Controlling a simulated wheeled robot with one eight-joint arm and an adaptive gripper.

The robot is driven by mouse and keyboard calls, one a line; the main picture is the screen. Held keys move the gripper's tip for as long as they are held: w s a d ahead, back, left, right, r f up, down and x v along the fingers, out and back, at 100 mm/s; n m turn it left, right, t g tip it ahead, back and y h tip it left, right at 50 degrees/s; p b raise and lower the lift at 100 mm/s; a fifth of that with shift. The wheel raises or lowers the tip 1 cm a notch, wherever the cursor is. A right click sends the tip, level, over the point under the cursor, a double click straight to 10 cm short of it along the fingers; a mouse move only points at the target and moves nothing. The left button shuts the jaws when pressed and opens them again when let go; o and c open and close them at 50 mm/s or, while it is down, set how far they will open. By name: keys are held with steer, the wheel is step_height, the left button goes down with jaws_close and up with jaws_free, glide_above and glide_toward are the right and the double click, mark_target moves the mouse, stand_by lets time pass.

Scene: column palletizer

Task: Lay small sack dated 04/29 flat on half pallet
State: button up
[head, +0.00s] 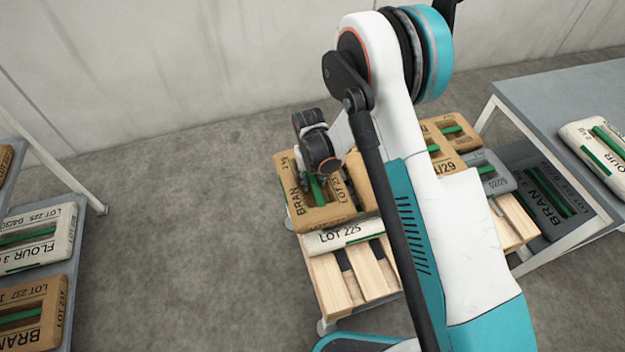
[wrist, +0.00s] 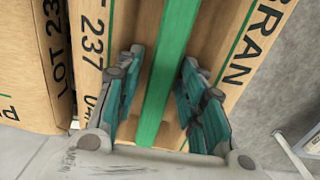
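A brown BRAN sack (head: 291,187) with a green strip lies on the load at the left of the wooden half pallet (head: 330,288). In the wrist view the same sack (wrist: 265,35) shows "LOT 237"; I cannot read a date on it. My gripper (head: 318,183) is over it. In the wrist view my gripper (wrist: 160,85) has its fingers apart, one on each side of the green strip (wrist: 165,85), with a gap visible. Another brown sack (head: 446,167) behind my arm ends its date in "/29"; its first digits are partly hidden.
A pale LOT 225 sack (head: 342,237) lies at the front of the load, with bare slats before it. A grey sack (head: 490,172) is behind right. A shelf at left holds a FLOUR sack (head: 38,240); a grey table (head: 560,90) stands right. My arm hides the pallet's middle.

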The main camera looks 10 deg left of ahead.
mark_target(311, 179)
step_height(311, 179, up, 12)
steer(key=p, duration=0.4)
steer(key=shift+s+a+r, duration=0.15)
steer(key=shift+a, duration=0.1)
